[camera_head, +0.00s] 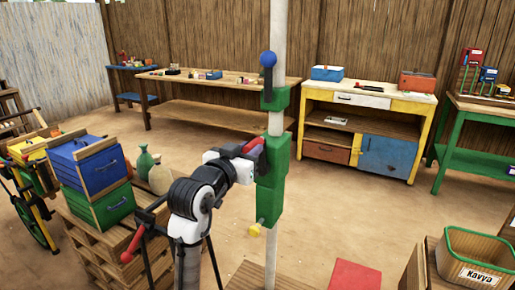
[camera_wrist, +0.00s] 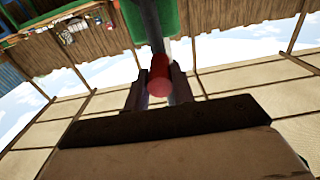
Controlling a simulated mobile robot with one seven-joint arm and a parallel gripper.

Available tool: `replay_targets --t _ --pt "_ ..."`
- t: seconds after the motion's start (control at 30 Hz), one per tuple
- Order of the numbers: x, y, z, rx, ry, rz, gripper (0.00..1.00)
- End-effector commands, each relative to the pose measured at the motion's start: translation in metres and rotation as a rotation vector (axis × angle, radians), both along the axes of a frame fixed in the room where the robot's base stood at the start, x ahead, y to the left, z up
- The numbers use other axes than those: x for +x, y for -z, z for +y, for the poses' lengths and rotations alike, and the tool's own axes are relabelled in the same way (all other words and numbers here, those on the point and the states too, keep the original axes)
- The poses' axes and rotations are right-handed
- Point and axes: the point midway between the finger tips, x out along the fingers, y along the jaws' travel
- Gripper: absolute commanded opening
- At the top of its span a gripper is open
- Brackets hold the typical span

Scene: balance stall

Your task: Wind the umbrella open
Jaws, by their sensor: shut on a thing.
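A pale upright pole (camera_head: 278,35) stands in the middle of the head view, with green housings (camera_head: 271,185) on it. A crank handle with a red grip (camera_head: 253,145) is at the upper part of the large green housing. My gripper (camera_head: 244,160) reaches it from the left. In the wrist view, the red grip (camera_wrist: 159,76) lies between the two fingers of my gripper (camera_wrist: 158,82), which is shut on it. A blue-knobbed lever (camera_head: 268,59) is on the upper green housing, and a yellow knob (camera_head: 254,230) is low on the pole. The umbrella's canopy is not visible in the head view.
Stacked blue (camera_head: 90,163) and green crates (camera_head: 105,203) stand on pallets (camera_head: 100,235) at left, beside two bottles. A bin labelled Kavya (camera_head: 478,258) is at lower right. A red block (camera_head: 357,275) is near the pole's foot. Workbenches line the back wall; the sandy floor between is clear.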

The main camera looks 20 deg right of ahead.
Motion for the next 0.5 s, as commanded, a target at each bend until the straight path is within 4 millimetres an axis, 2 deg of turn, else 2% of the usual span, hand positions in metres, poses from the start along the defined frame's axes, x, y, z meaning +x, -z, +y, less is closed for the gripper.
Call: replay_targets --t 0.03,0.07,0.23,0.5 --pt "-0.0007 -0.0002 -0.0008 0.001 0.003 -0.001 0.04" --pt "-0.0007 -0.0001 -0.0008 0.001 0.003 -0.001 0.26" --pt "-0.0005 0.0 -0.0005 0.001 0.002 0.001 0.47" --pt "-0.0004 0.0002 0.0007 0.001 0.001 0.001 0.47"
